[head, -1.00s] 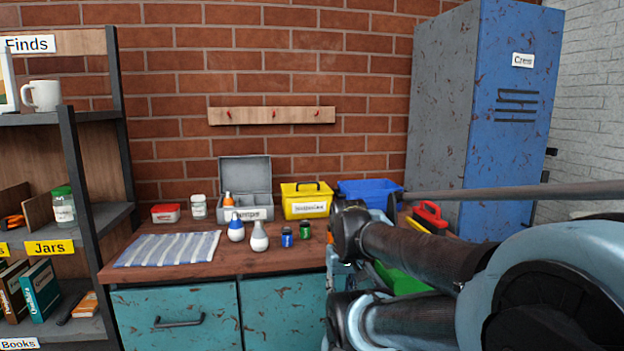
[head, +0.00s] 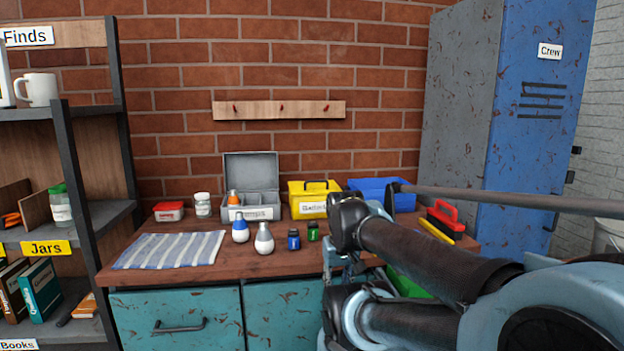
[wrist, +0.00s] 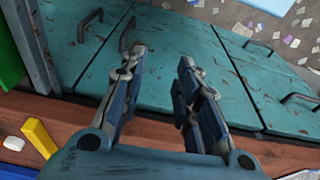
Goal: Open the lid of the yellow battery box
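The yellow battery box (head: 313,203) stands at the back of the wooden bench against the brick wall. Its lid is shut, with a dark handle on top and a white label on the front. The box does not show in the wrist view. My gripper (wrist: 160,72) is open and empty in the wrist view, its two fingers apart in front of the teal cabinet doors. In the head view my arm covers the right part of the bench and hides most of the gripper.
A grey box (head: 250,187) with raised lid stands left of the yellow box, a blue bin (head: 383,193) right. Bulbs (head: 264,239) and small batteries (head: 293,240) stand in front. A striped cloth (head: 170,250) lies left. A red-handled brush (head: 445,219) lies right.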

